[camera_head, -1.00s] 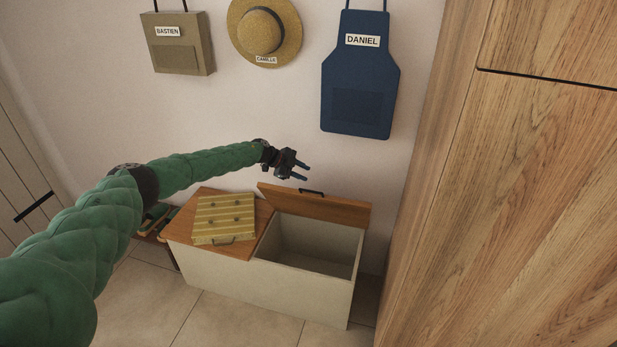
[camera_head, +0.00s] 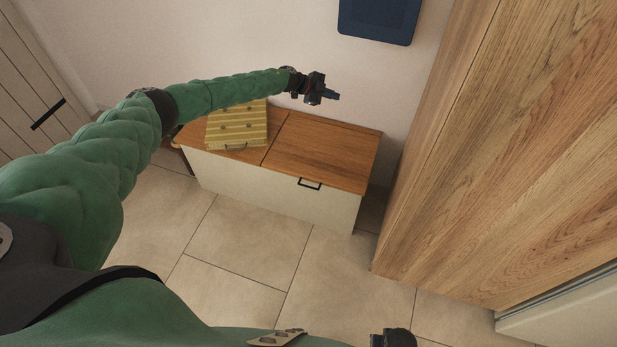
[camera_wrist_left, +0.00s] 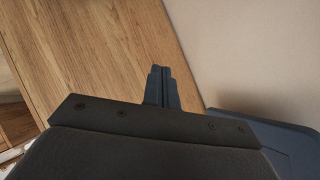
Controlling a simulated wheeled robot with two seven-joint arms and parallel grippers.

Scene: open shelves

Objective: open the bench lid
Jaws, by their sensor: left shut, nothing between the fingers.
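The bench (camera_head: 270,195) stands against the wall in the head view, with a cream front and a wooden top in two parts. Its right-hand lid (camera_head: 325,150) lies flat and closed, with a black handle (camera_head: 309,184) at the front edge. My left gripper (camera_head: 331,96) is above and behind the lid, near the wall, apart from lid and handle. Its fingers are shut and empty; they also show together in the wrist view (camera_wrist_left: 161,88). The inside of the bench is hidden.
A yellow striped case (camera_head: 238,128) lies on the left part of the bench top. A tall wooden cabinet (camera_head: 480,150) stands close on the right. The tiled floor (camera_head: 240,250) before the bench is clear.

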